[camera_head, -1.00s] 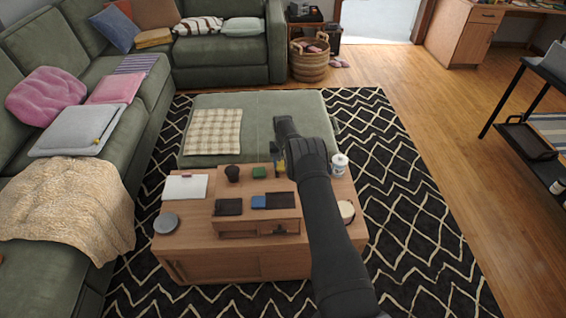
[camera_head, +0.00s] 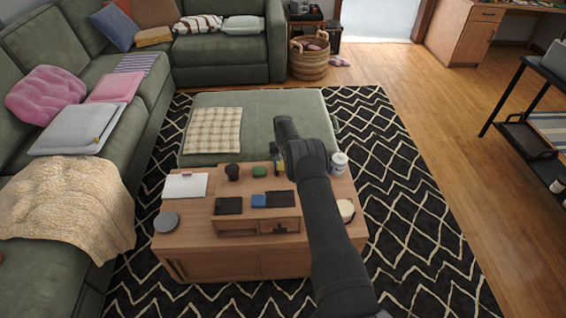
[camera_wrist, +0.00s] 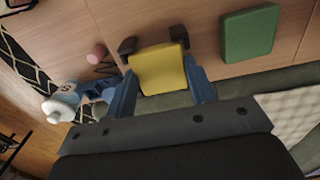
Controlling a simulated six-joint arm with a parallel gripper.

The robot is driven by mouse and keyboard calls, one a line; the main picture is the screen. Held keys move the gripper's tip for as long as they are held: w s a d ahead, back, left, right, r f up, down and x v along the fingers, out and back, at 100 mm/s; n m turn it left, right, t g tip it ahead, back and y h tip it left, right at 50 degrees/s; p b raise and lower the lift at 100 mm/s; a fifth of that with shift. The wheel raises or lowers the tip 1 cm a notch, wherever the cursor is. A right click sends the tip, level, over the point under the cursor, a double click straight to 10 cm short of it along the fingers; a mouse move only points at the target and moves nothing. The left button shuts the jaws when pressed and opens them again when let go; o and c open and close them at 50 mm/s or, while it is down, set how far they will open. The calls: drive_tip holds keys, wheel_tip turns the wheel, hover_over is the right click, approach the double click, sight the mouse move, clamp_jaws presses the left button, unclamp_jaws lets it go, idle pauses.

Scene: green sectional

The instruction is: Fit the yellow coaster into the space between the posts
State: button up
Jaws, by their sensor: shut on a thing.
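The yellow coaster (camera_wrist: 160,70) is held between the two blue fingers of my gripper (camera_wrist: 156,55) in the wrist view. Two dark pieces stand at the left and right of its far edge, close to it. I cannot tell whether these are the posts or my fingertips. The coaster's near edge is toward my palm, and its underside is hidden. In the head view my gripper (camera_head: 279,164) is over the back right part of the wooden table (camera_head: 200,262), and the coaster is mostly hidden there. The posts cannot be made out clearly in the head view.
A green block (camera_wrist: 249,33) lies right of the coaster in the wrist view. A white bottle (camera_wrist: 62,105) and a pink cylinder (camera_wrist: 96,54) are at the left.

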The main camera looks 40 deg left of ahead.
drive_tip(key=shift+f, duration=0.9)
idle(0.9)
drive_tip(key=o, duration=1)
drive_tip(key=shift+r, duration=4)
drive_tip(key=shift+f, duration=3.3)
